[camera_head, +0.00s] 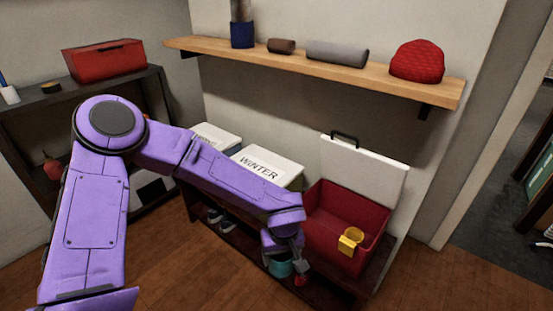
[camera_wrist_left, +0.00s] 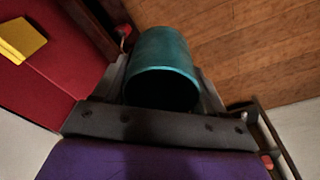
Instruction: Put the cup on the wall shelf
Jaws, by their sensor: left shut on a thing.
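The teal cup (camera_wrist_left: 162,58) is between the fingers of my left gripper (camera_wrist_left: 163,82) in the left wrist view, its dark open mouth facing the camera. The fingers are shut on its sides. In the head view the cup (camera_head: 279,268) shows small and partly covered by my left gripper (camera_head: 288,270), low in front of the bench and just left of the red box. The wooden wall shelf (camera_head: 345,73) runs across the wall well above the gripper. My right gripper is not in view.
On the shelf are a blue pot (camera_head: 242,35), a brown roll (camera_head: 281,46), a grey roll (camera_head: 337,53) and a red knit hat (camera_head: 417,62). Bare gaps lie between them. An open red box (camera_head: 327,247) holds a yellow item (camera_head: 350,241). A WINTER box (camera_head: 268,167) stands beside it.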

